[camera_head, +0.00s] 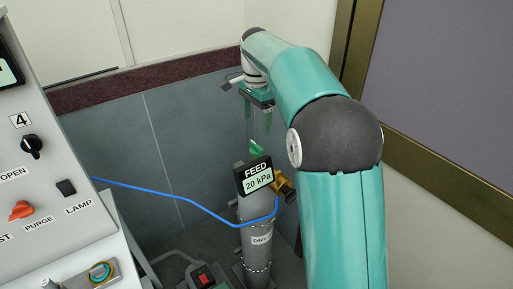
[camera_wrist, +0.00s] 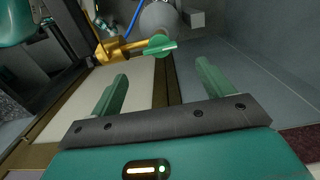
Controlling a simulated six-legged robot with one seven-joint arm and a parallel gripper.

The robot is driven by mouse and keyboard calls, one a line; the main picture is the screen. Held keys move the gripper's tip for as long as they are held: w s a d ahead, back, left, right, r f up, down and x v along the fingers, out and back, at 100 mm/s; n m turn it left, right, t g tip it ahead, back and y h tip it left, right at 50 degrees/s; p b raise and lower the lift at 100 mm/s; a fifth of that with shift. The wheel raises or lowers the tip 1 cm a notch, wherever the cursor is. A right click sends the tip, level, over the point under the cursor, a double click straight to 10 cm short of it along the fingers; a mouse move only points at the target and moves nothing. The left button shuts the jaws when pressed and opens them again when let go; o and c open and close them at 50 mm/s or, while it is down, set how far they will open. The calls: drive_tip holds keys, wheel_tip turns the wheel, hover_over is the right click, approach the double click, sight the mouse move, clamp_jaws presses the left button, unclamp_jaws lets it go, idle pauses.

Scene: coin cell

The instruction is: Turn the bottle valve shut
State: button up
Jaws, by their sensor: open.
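The grey gas bottle (camera_head: 257,215) stands upright in the corner, and its rounded top shows in the wrist view (camera_wrist: 160,17). The bottle valve has a green handle (camera_wrist: 159,46) on a brass body (camera_wrist: 112,47). In the head view the green handle (camera_head: 256,147) shows just above the FEED display. My gripper (camera_head: 257,117) is above the valve, fingers pointing down, open and empty. In the wrist view my gripper's (camera_wrist: 161,68) two green fingers are spread wide, with the handle beyond the tips and apart from them.
The FEED display (camera_head: 256,180) reads 20 kPa. A blue hose (camera_head: 170,191) runs from the brass fitting across the bottle to the left. A control panel (camera_head: 55,170) with knobs fills the left. Tiled walls (camera_head: 190,135) stand close behind the bottle.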

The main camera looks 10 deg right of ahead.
sight(257, 147)
wheel_tip(257, 147, down, 11)
drive_tip(key=shift+f, duration=0.2)
drive_tip(key=c, duration=1)
